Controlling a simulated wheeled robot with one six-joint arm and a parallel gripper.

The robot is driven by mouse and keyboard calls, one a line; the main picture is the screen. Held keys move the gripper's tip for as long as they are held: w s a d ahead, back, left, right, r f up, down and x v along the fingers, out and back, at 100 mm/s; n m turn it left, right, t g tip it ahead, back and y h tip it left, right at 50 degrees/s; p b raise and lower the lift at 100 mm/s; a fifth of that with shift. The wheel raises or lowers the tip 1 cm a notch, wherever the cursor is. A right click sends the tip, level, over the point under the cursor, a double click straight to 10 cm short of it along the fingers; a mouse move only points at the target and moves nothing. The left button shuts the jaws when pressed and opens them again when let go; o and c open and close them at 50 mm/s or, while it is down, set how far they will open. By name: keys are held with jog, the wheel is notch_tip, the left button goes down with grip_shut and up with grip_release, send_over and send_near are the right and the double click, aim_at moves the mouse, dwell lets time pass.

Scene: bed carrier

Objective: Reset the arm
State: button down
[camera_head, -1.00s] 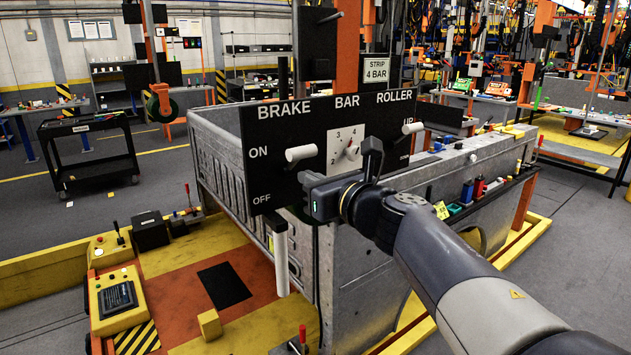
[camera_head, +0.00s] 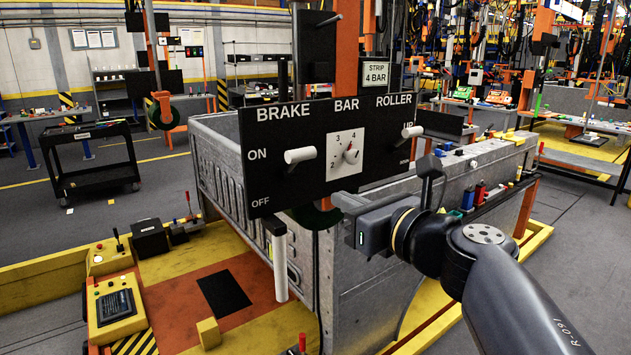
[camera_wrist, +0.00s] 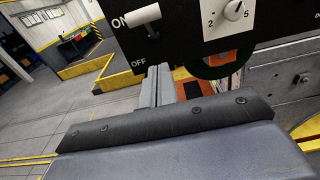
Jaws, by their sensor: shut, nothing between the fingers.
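My gripper (camera_head: 345,202) is in front of the lower right part of the black control panel (camera_head: 262,188), close to the grey truck bed. Its fingers are shut and hold nothing. In the wrist view the shut fingers (camera_wrist: 160,85) point towards the panel's lower edge, below the ON/OFF lever. The panel carries a white BRAKE lever (camera_head: 300,155), a white BAR dial (camera_head: 351,156) and a white ROLLER lever (camera_head: 412,132). The BRAKE lever is near the ON mark and the ROLLER lever near the UP mark. I cannot tell whether the fingertips touch the panel.
The grey truck bed (camera_head: 350,270) stands behind and below the panel. A white upright handle (camera_head: 280,265) hangs below the panel. A yellow control box (camera_head: 115,305) is at the lower left. A black cart (camera_head: 90,165) stands farther back on open floor.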

jog(key=w+a+r+p, duration=0.3)
jog(key=w+a+p, duration=0.1)
jog(key=w, duration=0.3)
jog(key=shift+w+a, duration=0.4)
jog(key=shift+a, duration=0.2)
dwell(0.5)
